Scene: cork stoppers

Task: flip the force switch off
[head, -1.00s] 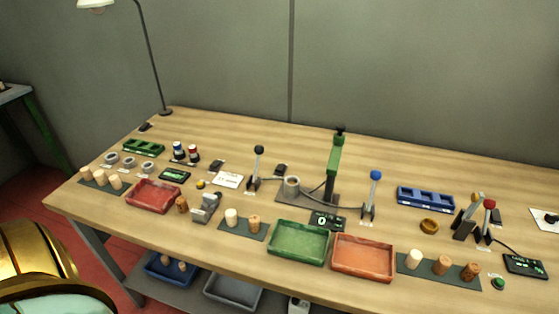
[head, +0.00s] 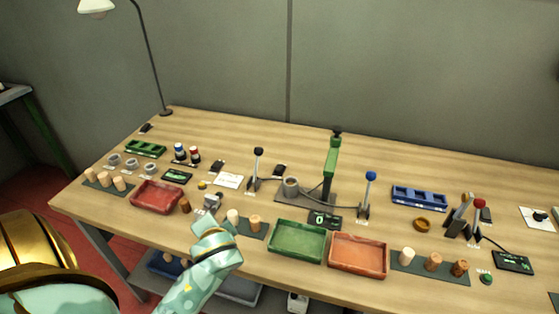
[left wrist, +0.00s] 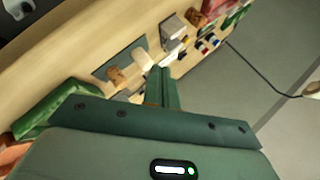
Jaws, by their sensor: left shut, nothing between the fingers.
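A display reading 0 (head: 325,220) lies before the green press (head: 332,160). My left gripper (head: 212,222) is over the front edge by the grey device and pale cork. In the left wrist view its fingers (left wrist: 160,72) are shut and empty. My right gripper is out of view.
Levers with black (head: 258,152), blue (head: 370,176) and red (head: 479,204) knobs stand up from the table. A red tray (head: 157,209), green tray (head: 297,258) and orange tray (head: 357,272) line the front. The grey device (left wrist: 172,27) is close to my fingers.

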